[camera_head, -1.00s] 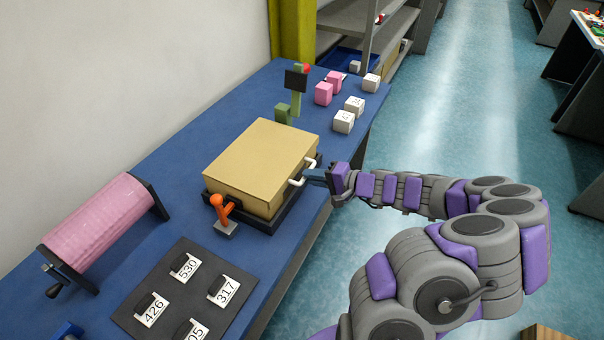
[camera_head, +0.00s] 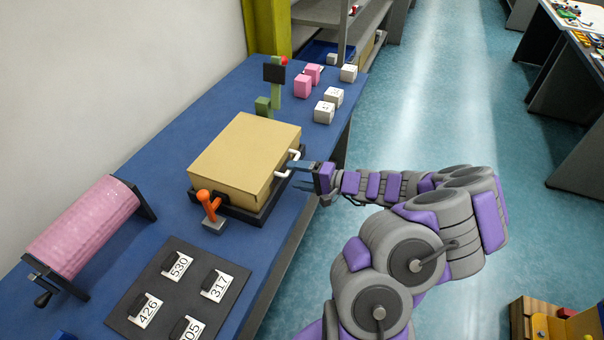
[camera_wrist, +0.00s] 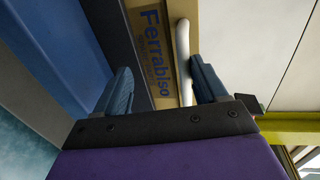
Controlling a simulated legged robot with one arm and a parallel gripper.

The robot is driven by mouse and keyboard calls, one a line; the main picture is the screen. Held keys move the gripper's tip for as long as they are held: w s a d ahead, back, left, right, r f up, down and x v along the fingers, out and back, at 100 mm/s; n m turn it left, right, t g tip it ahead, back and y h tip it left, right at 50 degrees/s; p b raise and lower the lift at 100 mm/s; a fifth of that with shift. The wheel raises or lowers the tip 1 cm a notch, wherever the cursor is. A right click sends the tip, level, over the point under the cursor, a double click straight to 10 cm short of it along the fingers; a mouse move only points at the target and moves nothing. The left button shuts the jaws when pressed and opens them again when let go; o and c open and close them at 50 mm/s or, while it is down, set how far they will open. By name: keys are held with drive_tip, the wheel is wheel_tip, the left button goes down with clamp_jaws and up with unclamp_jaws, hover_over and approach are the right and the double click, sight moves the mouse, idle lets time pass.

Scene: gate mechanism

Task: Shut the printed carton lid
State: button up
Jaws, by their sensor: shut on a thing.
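The tan carton (camera_head: 240,150) sits in a black tray (camera_head: 245,212) on the blue bench, its lid (camera_head: 248,142) lying flat on top. A white handle (camera_head: 280,174) stands out from its right side. My gripper (camera_head: 298,176) is at this handle, and its two fingers show on either side of the bar. In the wrist view, the handle (camera_wrist: 183,50) lies between my fingers (camera_wrist: 163,85), close against the right one. Behind it is the carton's printed face (camera_wrist: 152,50), reading "Ferrabiso". The contact on the left finger is unclear.
An orange lever (camera_head: 207,203) stands at the tray's near corner. A pink drum (camera_head: 85,225) is at left and a black numbered board (camera_head: 178,292) in front.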

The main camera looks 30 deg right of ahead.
drive_tip(key=shift+o, duration=0.2)
drive_tip(key=shift+w+a+f, duration=0.1)
drive_tip(key=shift+w+f, duration=0.05)
drive_tip(key=shift+f, duration=0.2)
drive_tip(key=shift+a+r, duration=0.1)
drive_tip(key=shift+r, duration=0.05)
drive_tip(key=shift+c, duration=0.6)
drive_tip(key=shift+r, duration=0.1)
drive_tip(key=shift+c, duration=0.3)
drive_tip(key=shift+d+r, duration=0.1)
drive_tip(key=shift+d, duration=0.1)
drive_tip(key=shift+s+d+r+p, duration=0.1)
drive_tip(key=shift+s+d+p, duration=0.3)
drive_tip(key=shift+s, duration=0.1)
drive_tip(key=p+v, duration=0.3)
drive_tip(key=v, duration=1.3)
drive_tip(key=shift+p, duration=0.4)
drive_tip(key=shift+d, duration=0.15)
